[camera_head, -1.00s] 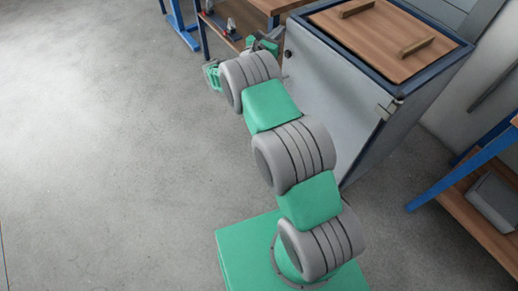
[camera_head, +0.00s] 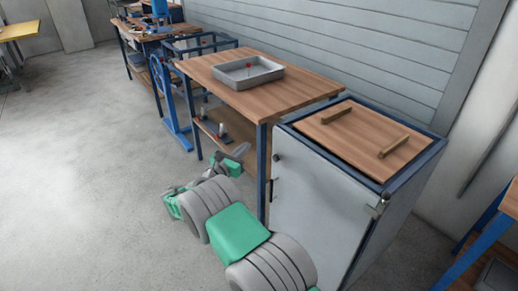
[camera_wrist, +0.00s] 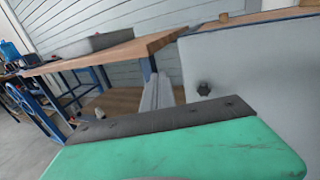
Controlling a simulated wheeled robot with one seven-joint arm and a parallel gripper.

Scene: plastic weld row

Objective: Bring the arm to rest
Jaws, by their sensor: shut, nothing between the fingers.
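My arm rises from the bottom of the head view, with grey ringed joints and green links, and reaches out low beside the workbench. My gripper (camera_head: 242,151) is at its far end, in front of the bench's lower shelf and left of the grey cabinet. It is small and partly hidden by my own wrist there. In the wrist view the grey fingers of my gripper (camera_wrist: 158,92) show together beyond my green hand housing, shut and empty. They point toward the space between the bench and the cabinet.
The grey cabinet (camera_head: 315,205) has a wooden top with two bars and a black knob. The wooden workbench (camera_head: 215,72) carries a grey tray (camera_head: 262,80) with a small red item. Small red-and-grey items (camera_head: 221,131) stand on its shelf. Floor at the left is clear.

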